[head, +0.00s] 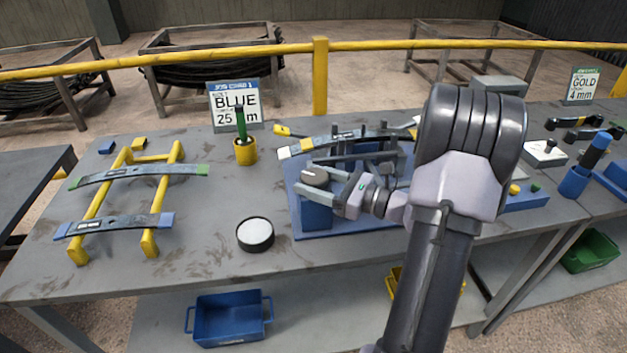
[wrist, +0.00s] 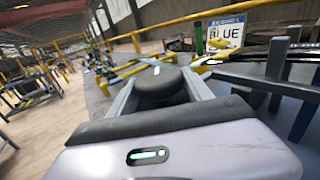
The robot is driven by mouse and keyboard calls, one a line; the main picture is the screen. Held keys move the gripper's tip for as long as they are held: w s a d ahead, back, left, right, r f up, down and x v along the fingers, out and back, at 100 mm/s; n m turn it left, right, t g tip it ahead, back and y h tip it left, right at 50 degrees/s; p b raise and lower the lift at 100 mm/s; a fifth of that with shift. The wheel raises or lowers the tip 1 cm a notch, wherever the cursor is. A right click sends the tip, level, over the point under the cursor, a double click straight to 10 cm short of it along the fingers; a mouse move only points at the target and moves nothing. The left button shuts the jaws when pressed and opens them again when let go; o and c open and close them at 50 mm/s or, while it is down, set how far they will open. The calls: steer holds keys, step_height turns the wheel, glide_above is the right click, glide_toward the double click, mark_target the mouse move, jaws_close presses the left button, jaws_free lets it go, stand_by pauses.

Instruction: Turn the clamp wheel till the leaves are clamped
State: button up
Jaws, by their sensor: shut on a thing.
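The clamp wheel, a dark round knob (head: 314,176), sits at the front left of the blue clamp fixture (head: 300,232). In the wrist view the wheel (wrist: 160,87) lies between my two fingers. My gripper (head: 330,187) is shut on it, with one finger on each side. Behind the wheel, dark leaves (head: 318,142) with a whitish and yellow end lie across the fixture among grey upright posts (head: 372,150). My arm hides the fixture's right side. I cannot tell how tightly the leaves are pressed.
A yellow rack (head: 149,243) at the left bears two dark leaves with green and blue ends. A round black tub (head: 255,235) with a white top stands in front. A yellow cup (head: 245,152) with a green-handled tool stands by the BLUE 25 mm sign (head: 222,117).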

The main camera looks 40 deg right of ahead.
steer(key=shift+h, duration=0.3)
steer(key=m+t+h+p, duration=0.1)
steer(key=m+h, duration=0.3)
steer(key=h, duration=0.1)
steer(key=shift+h, duration=0.4)
steer(key=shift+a+r+m+h+p, duration=0.1)
steer(key=shift+m+h+p, duration=0.5)
steer(key=shift+m+h, duration=0.45)
steer(key=m+h+p, duration=0.1)
steer(key=h+p, duration=0.1)
steer(key=m+h+p, duration=0.1)
steer(key=h+p, duration=0.1)
steer(key=shift+r+g, duration=0.2)
steer(key=shift+g, duration=0.1)
steer(key=m+h+p, duration=0.1)
steer(key=p, duration=0.1)
steer(key=m+g+h+p, duration=0.1)
steer(key=h, duration=0.1)
steer(key=shift+f+m+h+p, duration=0.2)
steer(key=shift+m+h+p, duration=0.05)
steer(key=shift+p, duration=0.15)
steer(key=shift+d+g+h, duration=0.2)
steer(key=shift+g+h, duration=0.1)
steer(key=shift+g, duration=0.1)
steer(key=o, duration=1.4)
steer(key=shift+f, duration=0.1)
steer(key=shift+c, duration=0.2)
